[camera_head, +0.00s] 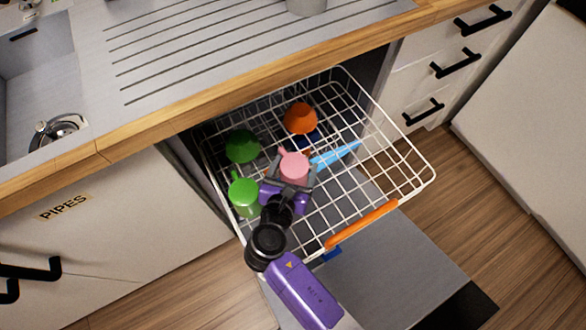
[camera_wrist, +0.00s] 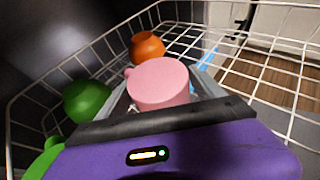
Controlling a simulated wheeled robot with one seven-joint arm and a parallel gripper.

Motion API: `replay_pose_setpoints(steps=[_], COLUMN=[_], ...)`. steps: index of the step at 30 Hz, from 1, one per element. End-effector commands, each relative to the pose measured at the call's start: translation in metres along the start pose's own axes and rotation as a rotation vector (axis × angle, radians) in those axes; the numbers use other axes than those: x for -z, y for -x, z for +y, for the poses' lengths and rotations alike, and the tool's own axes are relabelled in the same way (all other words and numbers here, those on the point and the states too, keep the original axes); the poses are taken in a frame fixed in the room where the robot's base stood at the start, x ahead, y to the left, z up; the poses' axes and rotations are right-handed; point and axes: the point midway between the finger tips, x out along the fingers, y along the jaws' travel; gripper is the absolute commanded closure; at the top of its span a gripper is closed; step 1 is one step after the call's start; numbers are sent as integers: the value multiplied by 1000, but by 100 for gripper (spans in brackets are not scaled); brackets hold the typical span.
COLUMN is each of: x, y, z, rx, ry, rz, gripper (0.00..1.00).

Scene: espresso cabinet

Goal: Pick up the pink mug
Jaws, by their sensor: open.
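The pink mug (camera_head: 294,166) stands upside down in the white wire dishwasher rack (camera_head: 420,163), its handle toward the upper left. In the wrist view the pink mug (camera_wrist: 159,84) is straight ahead, between the grey fingers of my gripper (camera_wrist: 165,95). My gripper (camera_head: 293,181) is open, with its fingers on either side of the mug. I cannot tell whether either finger touches it. The lower part of the mug is hidden by the gripper body in the wrist view.
A dark green bowl (camera_head: 242,146) and a light green mug (camera_head: 244,197) are left of the pink mug. An orange cup (camera_head: 300,118) is behind it, and a blue utensil (camera_head: 336,155) lies to its right. The countertop edge (camera_head: 230,84) overhangs the rack's back. The rack's right side is mostly empty.

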Motion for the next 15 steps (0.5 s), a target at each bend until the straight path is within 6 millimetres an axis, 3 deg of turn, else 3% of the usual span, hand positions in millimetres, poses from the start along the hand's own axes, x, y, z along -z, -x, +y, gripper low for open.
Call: replay_pose_setpoints(steps=[7, 15], x=[0, 0], y=[-2, -2], z=[0, 0], rx=[0, 0], ry=[0, 0], rz=[0, 0], gripper=[22, 73])
